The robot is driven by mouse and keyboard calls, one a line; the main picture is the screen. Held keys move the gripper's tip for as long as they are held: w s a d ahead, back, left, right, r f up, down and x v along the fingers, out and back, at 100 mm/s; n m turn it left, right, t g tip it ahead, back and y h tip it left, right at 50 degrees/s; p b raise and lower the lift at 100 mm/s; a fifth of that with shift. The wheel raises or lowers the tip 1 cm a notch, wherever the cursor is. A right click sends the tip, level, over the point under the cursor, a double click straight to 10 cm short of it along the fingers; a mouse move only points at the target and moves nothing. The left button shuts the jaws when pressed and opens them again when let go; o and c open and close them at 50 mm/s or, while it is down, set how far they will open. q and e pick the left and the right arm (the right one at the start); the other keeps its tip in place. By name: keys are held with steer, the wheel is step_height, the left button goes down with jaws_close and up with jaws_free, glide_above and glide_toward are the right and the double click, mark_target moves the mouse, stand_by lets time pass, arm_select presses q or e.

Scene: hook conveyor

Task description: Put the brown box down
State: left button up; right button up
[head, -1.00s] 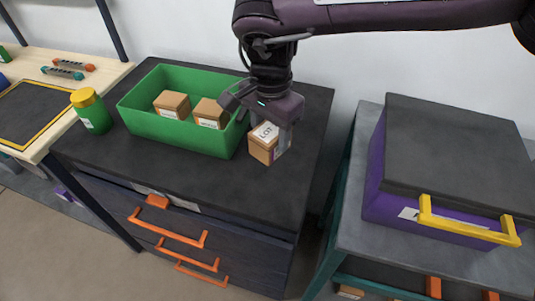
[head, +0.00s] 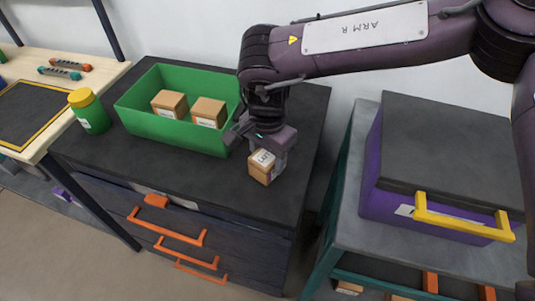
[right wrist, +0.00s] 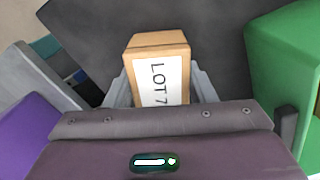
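The brown box (head: 260,172) has a white label and is upright between the fingers of my right gripper (head: 270,158). It is over the dark top of the drawer cabinet (head: 215,192), to the right of the green bin. It looks very close to the top; I cannot tell if it touches. In the right wrist view the box (right wrist: 158,45) shows a label reading "LOT 7", with the fingers of the right gripper (right wrist: 162,88) against both its sides. My left gripper is not in view.
The green bin (head: 165,128) holds two similar brown boxes (head: 169,103). A green jar with a yellow lid (head: 89,110) stands left of it. A purple case with a yellow handle (head: 440,170) sits on a separate stand at right. The cabinet top is clear in front of the bin.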

mark_target(267, 154)
steer(key=o, duration=0.4)
steer(key=shift+r, duration=0.25)
steer(key=shift+w+r, duration=0.1)
steer(key=shift+r, duration=0.3)
step_height(267, 154, up, 11)
steer(key=shift+r+b, duration=0.1)
steer(key=shift+b, duration=0.35)
